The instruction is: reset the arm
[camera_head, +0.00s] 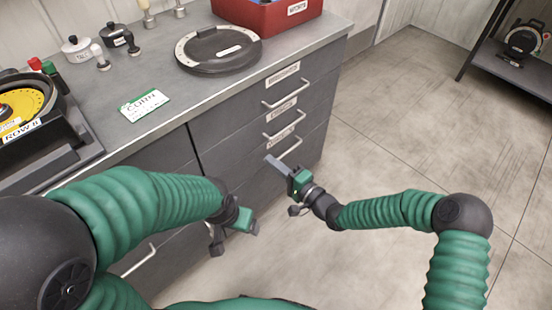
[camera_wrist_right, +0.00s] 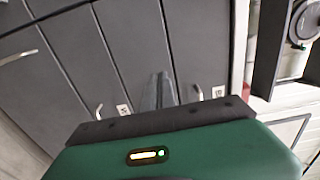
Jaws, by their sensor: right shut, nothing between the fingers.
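My right gripper (camera_head: 272,162) is shut and empty. It hangs in front of the drawer fronts, near the lowest drawer handle (camera_head: 290,148) in the head view. In the right wrist view its closed fingers (camera_wrist_right: 158,92) point toward the grey cabinet fronts. My left arm comes in from the left with its wrist (camera_head: 238,218) low in front of the cabinet. Its fingers are hard to make out, so their opening does not show.
The grey counter (camera_head: 165,115) carries a black round disc (camera_head: 218,48), a green-and-white CORN card (camera_head: 144,105), a red bin (camera_head: 265,15), small lidded pots (camera_head: 76,48) and a yellow seed plate unit (camera_head: 22,108). A dark shelf (camera_head: 510,68) stands far right. Open floor (camera_head: 400,130) lies between.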

